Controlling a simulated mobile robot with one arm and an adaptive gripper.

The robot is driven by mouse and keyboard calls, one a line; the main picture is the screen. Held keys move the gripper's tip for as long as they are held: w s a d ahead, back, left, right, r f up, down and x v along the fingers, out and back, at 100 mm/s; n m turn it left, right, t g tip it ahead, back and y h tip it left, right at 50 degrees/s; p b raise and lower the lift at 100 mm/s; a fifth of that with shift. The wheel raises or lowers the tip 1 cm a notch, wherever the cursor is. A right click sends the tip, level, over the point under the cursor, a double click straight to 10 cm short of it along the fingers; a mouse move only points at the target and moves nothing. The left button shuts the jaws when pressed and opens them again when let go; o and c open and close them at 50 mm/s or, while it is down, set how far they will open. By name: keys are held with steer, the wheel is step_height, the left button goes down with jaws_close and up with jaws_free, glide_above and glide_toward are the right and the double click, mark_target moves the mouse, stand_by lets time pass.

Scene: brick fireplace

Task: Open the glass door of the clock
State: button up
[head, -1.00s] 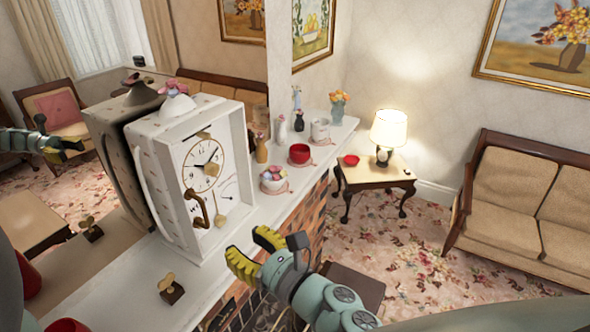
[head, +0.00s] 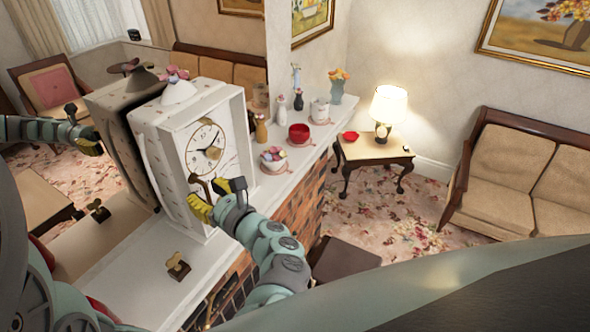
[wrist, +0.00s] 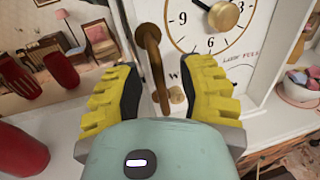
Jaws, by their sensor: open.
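The white clock (head: 163,150) stands upright on the mantel, with a round dial (head: 204,149) on its front. Its door looks shut, though the glass itself is hard to make out. A curved bronze handle (wrist: 150,60) is on the left side of the clock front in the wrist view. My gripper (head: 218,198) is at the lower front of the clock. In the wrist view my gripper (wrist: 160,92) is open, with yellow-padded fingers on either side of the handle. I cannot tell whether either finger touches it. In the head view my fingers partly cover the handle.
A winding key on a small block (head: 177,266) lies on the white mantel (head: 140,285) in front of the clock. A bowl (head: 274,160), a red pot (head: 299,134) and vases stand beyond it. A mirror behind the clock reflects the room.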

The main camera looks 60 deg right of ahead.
jaws_close()
stand_by(0.6)
